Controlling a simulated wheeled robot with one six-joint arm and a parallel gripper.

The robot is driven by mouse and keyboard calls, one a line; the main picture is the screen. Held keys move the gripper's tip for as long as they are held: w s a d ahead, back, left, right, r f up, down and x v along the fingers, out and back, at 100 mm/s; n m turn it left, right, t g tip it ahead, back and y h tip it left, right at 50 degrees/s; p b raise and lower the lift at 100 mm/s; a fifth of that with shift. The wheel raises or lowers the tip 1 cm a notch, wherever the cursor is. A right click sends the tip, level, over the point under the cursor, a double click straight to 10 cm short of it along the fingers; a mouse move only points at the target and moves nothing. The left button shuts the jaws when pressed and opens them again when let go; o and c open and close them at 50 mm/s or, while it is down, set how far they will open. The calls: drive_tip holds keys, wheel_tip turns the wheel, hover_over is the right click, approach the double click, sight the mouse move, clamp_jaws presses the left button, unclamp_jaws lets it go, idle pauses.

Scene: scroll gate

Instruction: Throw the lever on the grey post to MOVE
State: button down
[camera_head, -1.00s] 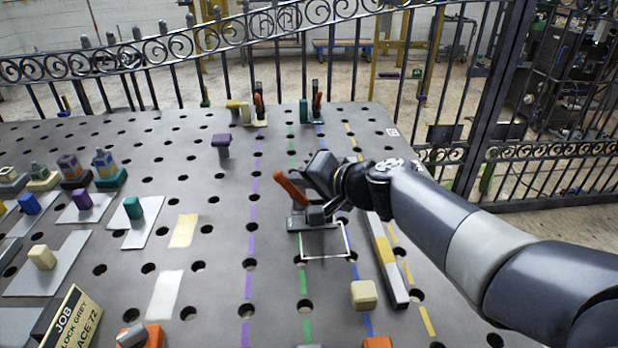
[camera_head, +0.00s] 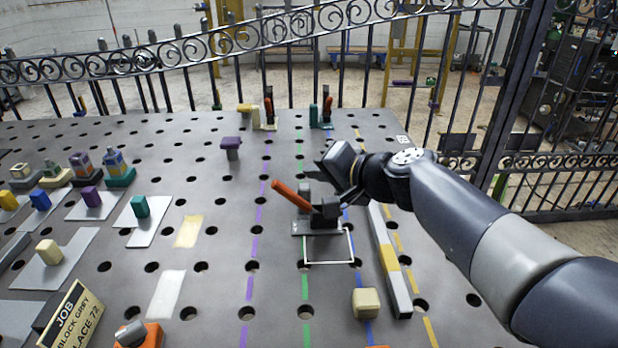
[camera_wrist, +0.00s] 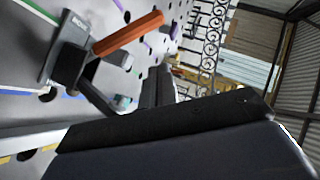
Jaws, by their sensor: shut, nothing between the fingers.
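The lever (camera_head: 292,196) is an orange-red handle on a dark pivot, on a small grey post and base (camera_head: 316,226). In the head view it tilts up and to the left. My gripper (camera_head: 328,165) is shut and empty, just behind and above the post, apart from the orange handle. Whether it touches the post is hidden.
A grey and yellow bar (camera_head: 390,262) lies right of the post, and a cream block (camera_head: 366,303) in front. Two more red-handled fixtures stand at the table's back. A purple-topped peg (camera_head: 231,147) stands behind left. An iron fence runs beyond the table.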

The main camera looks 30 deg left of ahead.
sight(292, 196)
drive_tip(key=r+v, duration=0.1)
drive_tip(key=v, duration=0.8)
drive_tip(key=shift+s, duration=0.4)
drive_tip(key=shift+a, duration=0.2)
drive_tip(key=w+a+f+b, duration=0.1)
drive_tip(key=w+a+f, duration=0.1)
drive_tip(key=a+f, duration=0.5)
drive_tip(key=a, duration=0.3)
drive_tip(key=shift+f, duration=0.3)
drive_tip(key=shift+w+a, duration=0.1)
drive_tip(key=shift+w, duration=0.1)
